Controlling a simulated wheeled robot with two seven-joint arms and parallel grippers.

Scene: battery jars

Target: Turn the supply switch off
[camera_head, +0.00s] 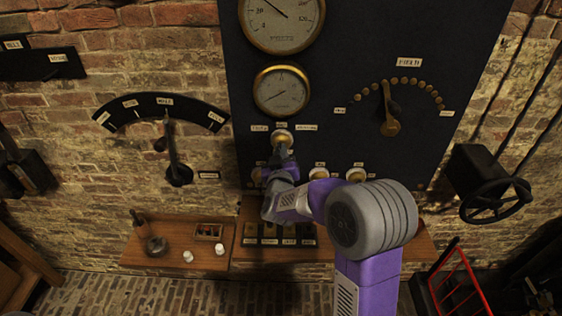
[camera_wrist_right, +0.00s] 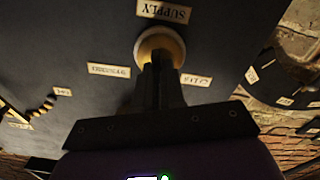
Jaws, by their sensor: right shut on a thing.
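The supply switch (camera_head: 281,135) is a round pale and brass knob on the dark panel, under the gauges. In the right wrist view the switch (camera_wrist_right: 160,42) sits beside a plate reading SUPPLY (camera_wrist_right: 163,11), with a small label on either side. My right gripper (camera_head: 284,151) reaches up to the switch from below. In the right wrist view its fingers (camera_wrist_right: 158,80) are close together and shut on the switch, hiding its grip and the way it points. My left gripper is not in view.
More round knobs (camera_head: 356,174) sit lower on the panel, right of my gripper. A dial with a brass pointer (camera_head: 389,118) is at upper right. A lever on an arc scale (camera_head: 174,150) is on the brick wall at left. A wooden shelf (camera_head: 178,240) runs below.

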